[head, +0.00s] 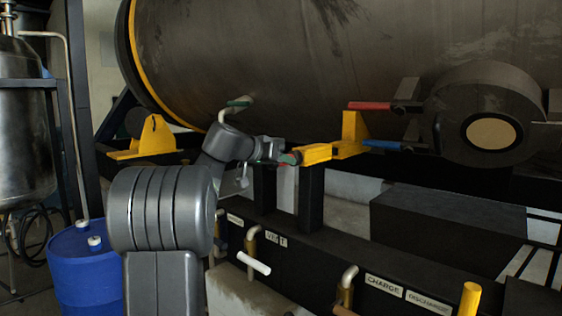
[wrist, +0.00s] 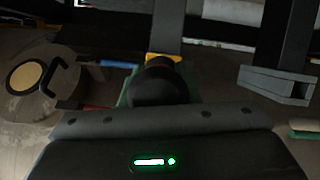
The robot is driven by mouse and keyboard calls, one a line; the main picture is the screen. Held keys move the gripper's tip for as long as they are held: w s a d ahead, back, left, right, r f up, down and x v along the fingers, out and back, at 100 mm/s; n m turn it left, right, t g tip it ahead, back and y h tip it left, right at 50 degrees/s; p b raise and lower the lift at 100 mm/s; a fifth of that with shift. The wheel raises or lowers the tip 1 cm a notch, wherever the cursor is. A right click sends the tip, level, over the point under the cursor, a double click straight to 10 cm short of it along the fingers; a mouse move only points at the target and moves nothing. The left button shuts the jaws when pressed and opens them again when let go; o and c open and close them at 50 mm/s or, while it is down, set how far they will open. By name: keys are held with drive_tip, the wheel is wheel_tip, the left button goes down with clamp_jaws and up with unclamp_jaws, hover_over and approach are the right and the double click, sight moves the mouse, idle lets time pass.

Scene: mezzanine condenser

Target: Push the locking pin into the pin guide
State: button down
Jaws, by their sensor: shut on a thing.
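The yellow pin guide (head: 318,153) stands on a dark post in the middle of the head view. A small part of the yellow guide (wrist: 164,58) shows upside down in the wrist view. My gripper (head: 282,155) is at the guide's left end, shut on a small piece with red and green parts, which I take to be the locking pin (head: 291,158). In the wrist view a dark round knob (wrist: 160,84) lies straight ahead of my gripper and covers most of the guide. The fingertips and the pin's depth in the guide are hidden.
A red handle (head: 369,106) and a blue handle (head: 388,145) lie right of the guide, near a round flange (head: 492,131). The big tank (head: 290,60) is behind. Pipes and a yellow post (head: 469,300) rise from the front beam. A blue drum (head: 85,270) stands at left.

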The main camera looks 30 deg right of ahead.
idle(0.4)
drive_tip(key=c, duration=1)
unclamp_jaws()
drive_tip(key=shift+d+f, duration=0.1)
drive_tip(key=shift+f, duration=0.05)
drive_tip(key=b+v, duration=0.3)
drive_tip(key=v, duration=1.1)
drive_tip(key=shift+d, duration=0.1)
